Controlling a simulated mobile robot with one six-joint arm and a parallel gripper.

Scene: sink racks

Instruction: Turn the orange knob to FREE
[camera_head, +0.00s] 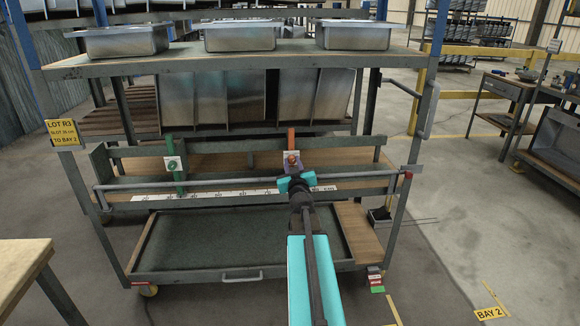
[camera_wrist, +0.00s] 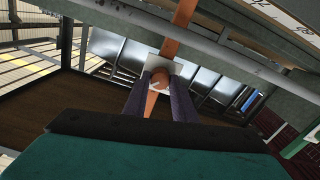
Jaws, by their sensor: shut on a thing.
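The orange knob (camera_head: 291,157) sits on a pale plate on the orange upright (camera_head: 291,138), at the right part of the rack's middle shelf. The wrist view shows the knob (camera_wrist: 160,76) against the pale plate (camera_wrist: 178,69), with the orange upright (camera_wrist: 178,30) running past it. My gripper (camera_head: 291,163) reaches it from the front, with its dark fingers shut on either side of the knob. The wrist view shows the two fingers of my gripper (camera_wrist: 161,84) flanking it. Any lettering on the plate is too small to read, so I cannot tell the knob's setting.
A green upright with a green knob (camera_head: 172,165) stands left on the same shelf. A numbered white scale (camera_head: 215,194) runs along the front rail (camera_head: 130,186). Metal pans (camera_head: 240,36) stand on the top shelf (camera_head: 200,59). A wooden table (camera_head: 22,262) is at lower left.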

